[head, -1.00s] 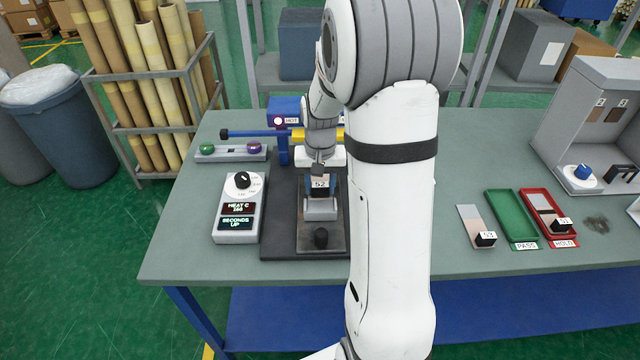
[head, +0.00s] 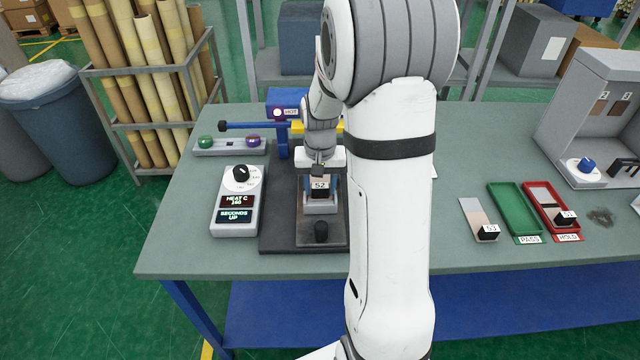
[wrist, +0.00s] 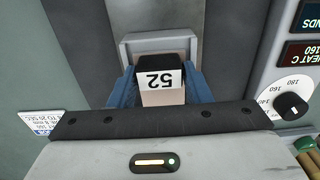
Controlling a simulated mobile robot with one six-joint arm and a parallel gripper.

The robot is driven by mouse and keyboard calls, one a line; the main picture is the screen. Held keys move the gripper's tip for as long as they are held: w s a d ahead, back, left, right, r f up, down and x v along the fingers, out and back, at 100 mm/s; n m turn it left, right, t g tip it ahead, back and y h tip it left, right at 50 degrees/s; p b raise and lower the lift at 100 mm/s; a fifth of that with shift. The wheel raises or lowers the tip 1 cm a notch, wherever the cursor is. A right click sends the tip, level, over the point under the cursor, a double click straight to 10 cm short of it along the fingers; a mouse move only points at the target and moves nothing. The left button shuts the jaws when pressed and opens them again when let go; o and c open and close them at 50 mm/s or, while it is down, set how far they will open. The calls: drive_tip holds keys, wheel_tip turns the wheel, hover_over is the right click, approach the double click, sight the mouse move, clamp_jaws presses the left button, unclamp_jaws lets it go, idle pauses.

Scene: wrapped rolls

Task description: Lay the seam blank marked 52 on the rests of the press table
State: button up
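The seam blank marked 52 shows in the head view as a black block with a white label (head: 320,185). In the wrist view its label is upside down (wrist: 158,80), and a beige strip (wrist: 162,98) runs from it under my gripper. My gripper (wrist: 160,87) has its blue fingers against both sides of the block, shut on it. The blank is over the press table (head: 310,239), just at its light grey raised frame (head: 321,209). I cannot tell whether the blank touches the rests. My arm and wrist hide the rear of the press.
A control box (head: 236,216) reading HEAT C 160 and SECONDS UP stands left of the press. The press has a lamp beside a HOT label (head: 291,112). On the right are blank 53 (head: 487,233), the green PASS tray (head: 513,213) and the red HOLD tray (head: 535,205) holding blank 51 (head: 566,218).

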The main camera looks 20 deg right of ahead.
drive_tip(key=o, duration=0.4)
drive_tip(key=shift+r, duration=0.1)
wheel_tip(320, 180, up, 8)
drive_tip(key=shift+f+b, duration=0.2)
drive_tip(key=shift+b, duration=0.1)
idle(0.4)
